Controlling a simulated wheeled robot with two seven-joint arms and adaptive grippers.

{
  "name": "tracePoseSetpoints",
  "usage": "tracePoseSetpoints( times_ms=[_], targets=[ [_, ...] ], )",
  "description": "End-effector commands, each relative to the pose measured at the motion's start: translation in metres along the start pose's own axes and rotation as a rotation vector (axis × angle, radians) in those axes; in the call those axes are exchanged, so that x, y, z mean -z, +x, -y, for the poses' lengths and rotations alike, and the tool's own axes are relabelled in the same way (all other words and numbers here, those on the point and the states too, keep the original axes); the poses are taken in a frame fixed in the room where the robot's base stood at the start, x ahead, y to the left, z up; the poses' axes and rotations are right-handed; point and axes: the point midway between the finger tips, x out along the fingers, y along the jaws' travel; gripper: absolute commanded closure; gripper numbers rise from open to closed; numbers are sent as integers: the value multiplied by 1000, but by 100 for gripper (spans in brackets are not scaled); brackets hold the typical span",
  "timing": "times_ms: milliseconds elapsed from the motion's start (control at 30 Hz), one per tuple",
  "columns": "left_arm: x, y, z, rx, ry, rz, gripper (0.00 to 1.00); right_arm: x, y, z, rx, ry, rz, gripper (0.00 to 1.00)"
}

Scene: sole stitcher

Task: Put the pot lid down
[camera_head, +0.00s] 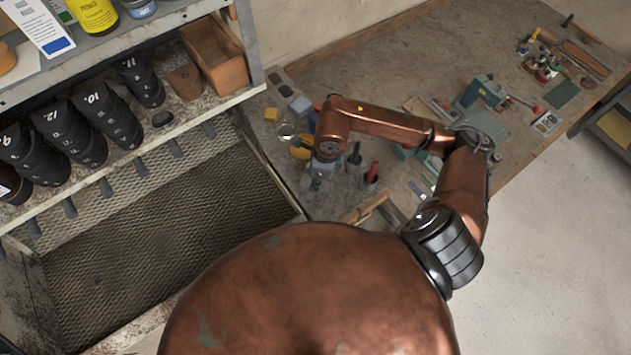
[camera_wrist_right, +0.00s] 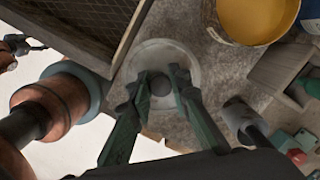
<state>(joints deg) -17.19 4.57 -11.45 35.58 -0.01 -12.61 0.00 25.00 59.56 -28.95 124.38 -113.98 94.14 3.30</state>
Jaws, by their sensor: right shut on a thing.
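The pot lid (camera_wrist_right: 187,60) is a pale round disc with a dark knob in the middle of the right wrist view. My right gripper (camera_wrist_right: 160,84) has its two green fingers around the knob and is shut on it. In the head view my right gripper (camera_head: 318,184) points down near the left end of the bench; the lid is hard to make out there. A pot with a yellow inside (camera_wrist_right: 258,18) stands apart from the lid, at the upper right of the wrist view. My left gripper cannot be made out.
The workbench (camera_head: 385,70) runs back to the right with tools and a green machine (camera_head: 480,92). A shelf (camera_head: 130,165) with black shoe lasts and a mesh-bottomed bin (camera_head: 150,240) lie to the left.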

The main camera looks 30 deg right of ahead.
Motion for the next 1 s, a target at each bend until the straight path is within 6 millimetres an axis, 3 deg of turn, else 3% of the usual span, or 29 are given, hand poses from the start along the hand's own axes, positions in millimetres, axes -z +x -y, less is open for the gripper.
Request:
tracePoseSetpoints(
  times_ms=[233, 433, 867, 900, 1000],
  targets=[
    [1, -4, 0, 0, 0, -1, 44, 0, 18, 14, -3, 3, -1, 100],
    [3, -16, 0, 0, 1, -2, 44, 3, 43, 12, -4, 0, 1, 100],
    [2, -10, 0, 0, 1, -1, 44, 5, 51, 13, 0, -1, 1, 100],
    [2, -11, 0, 0, 1, -1, 44, 4, 50, 13, -1, -1, 1, 80],
    [2, -12, 0, 0, 1, -1, 44, 4, 50, 13, -1, -1, 0, 73]
  ],
)
